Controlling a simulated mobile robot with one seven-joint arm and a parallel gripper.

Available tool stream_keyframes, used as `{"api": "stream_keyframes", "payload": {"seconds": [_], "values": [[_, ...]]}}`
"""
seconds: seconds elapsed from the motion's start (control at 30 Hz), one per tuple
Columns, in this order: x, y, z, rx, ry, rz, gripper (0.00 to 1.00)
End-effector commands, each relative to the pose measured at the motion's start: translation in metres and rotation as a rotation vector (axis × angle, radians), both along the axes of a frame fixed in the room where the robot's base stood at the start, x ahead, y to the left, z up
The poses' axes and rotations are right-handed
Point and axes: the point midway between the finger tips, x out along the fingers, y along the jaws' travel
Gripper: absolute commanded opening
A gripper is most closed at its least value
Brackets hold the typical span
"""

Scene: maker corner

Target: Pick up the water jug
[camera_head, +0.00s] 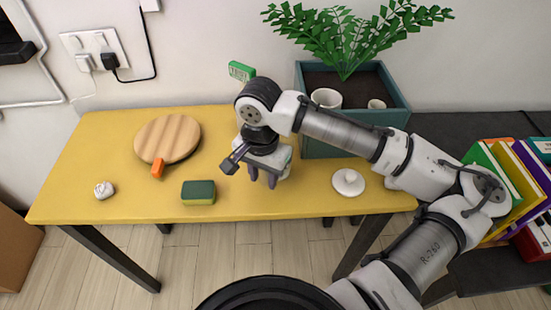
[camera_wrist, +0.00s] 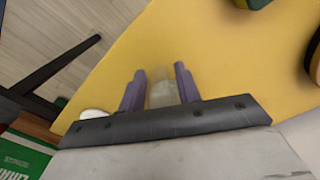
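My gripper (camera_head: 262,178) points down over the middle of the yellow table, with its purple fingers apart. In the wrist view, a pale, see-through object (camera_wrist: 163,94) fills most of the gap between the fingertips (camera_wrist: 160,88). It may be the water jug, but its outline is faint and no handle or spout shows. I cannot tell whether the fingers press on it or only stand on either side. In the head view the hand hides this spot, and I make out no clear jug elsewhere on the table.
On the yellow table (camera_head: 100,180) are a round wooden board (camera_head: 168,138), an orange object (camera_head: 158,168), a green-and-yellow sponge (camera_head: 198,192), a crumpled white ball (camera_head: 104,190) and a white round object (camera_head: 348,182). A teal planter (camera_head: 335,143) stands behind. Books (camera_head: 510,175) stand at right.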

Motion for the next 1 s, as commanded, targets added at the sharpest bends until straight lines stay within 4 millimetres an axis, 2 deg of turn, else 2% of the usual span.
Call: {"api": "stream_keyframes", "payload": {"seconds": [0.03, 0.23, 0.73, 1.0], "values": [[0.000, 0.000, 0.000, 0.000, 0.000, 0.000, 0.26], [0.000, 0.000, 0.000, 0.000, 0.000, 0.000, 0.00], [0.000, 0.000, 0.002, 0.000, -0.001, 0.000, 0.00], [0.001, 0.000, 0.015, 0.000, -0.002, -0.001, 0.00]]}}
